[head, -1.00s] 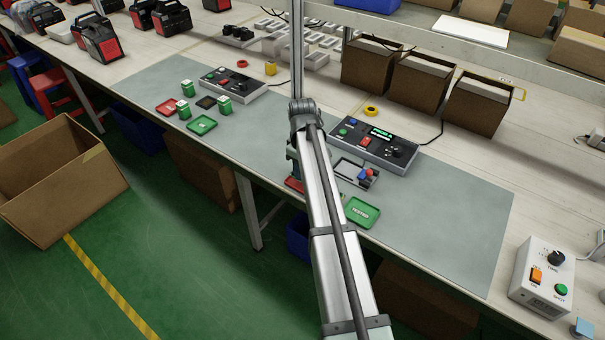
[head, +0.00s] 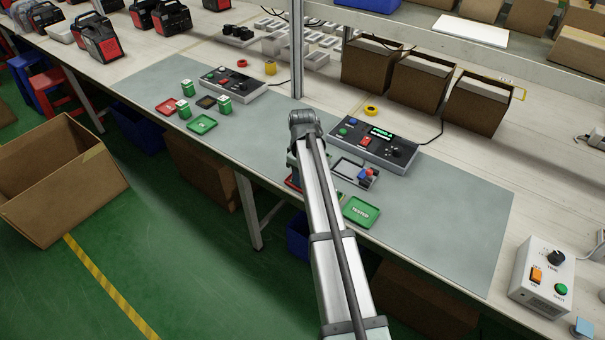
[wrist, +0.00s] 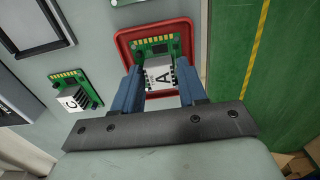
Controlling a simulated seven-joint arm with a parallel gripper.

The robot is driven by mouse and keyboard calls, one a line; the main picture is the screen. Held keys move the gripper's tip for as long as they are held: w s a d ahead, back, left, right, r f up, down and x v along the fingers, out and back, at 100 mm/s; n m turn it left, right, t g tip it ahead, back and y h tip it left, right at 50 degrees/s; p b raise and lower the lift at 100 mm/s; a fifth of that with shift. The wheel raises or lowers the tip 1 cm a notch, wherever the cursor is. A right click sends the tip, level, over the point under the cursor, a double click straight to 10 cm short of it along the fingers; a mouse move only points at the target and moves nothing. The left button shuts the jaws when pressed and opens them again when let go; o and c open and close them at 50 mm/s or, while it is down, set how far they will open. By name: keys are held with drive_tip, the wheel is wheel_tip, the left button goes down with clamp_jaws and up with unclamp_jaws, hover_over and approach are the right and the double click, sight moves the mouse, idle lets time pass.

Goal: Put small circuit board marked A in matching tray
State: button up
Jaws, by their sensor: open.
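The small circuit board marked A (wrist: 153,45) is green with a white label block and lies in a red tray (wrist: 187,28) in the wrist view. My gripper (wrist: 157,74) is open, with its blue fingers on either side of the board's labelled block. I cannot tell whether they touch it. In the head view, the red tray (head: 291,183) is mostly hidden behind my arm, and the board is hidden there. A green tray marked TESTED (head: 361,212) lies to its right and looks empty.
A second board marked C (wrist: 76,92) lies on the grey mat beside the red tray. The mat's right side (head: 450,225) is clear.

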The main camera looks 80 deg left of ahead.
wheel_tip(320, 180, up, 12)
drive_tip(key=shift+r, duration=0.15)
idle(0.5)
idle(0.4)
